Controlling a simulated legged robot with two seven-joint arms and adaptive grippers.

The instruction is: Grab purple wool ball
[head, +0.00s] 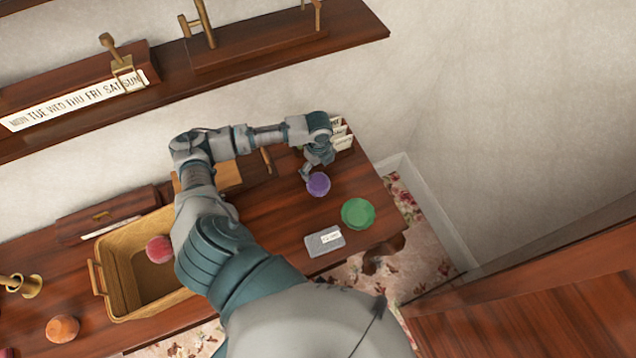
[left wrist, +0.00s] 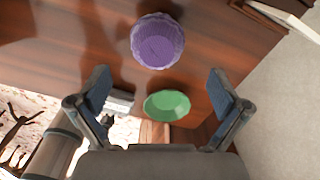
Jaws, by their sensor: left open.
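The purple wool ball (head: 318,184) sits on the wooden table, left of and a little behind the green object. My left gripper (head: 306,172) is just above and beside the ball, at its upper left in the head view. In the left wrist view the purple ball (left wrist: 157,41) lies ahead of my left gripper (left wrist: 162,92). The two fingers are spread wide with nothing between them gripped. My right gripper is in neither view.
A green round object (head: 358,213) and a grey labelled box (head: 324,240) lie near the table's front edge. A card holder (head: 341,134) stands behind the ball. A basket (head: 122,270) with a red ball (head: 160,249) is at left. A shelf (head: 290,45) hangs above.

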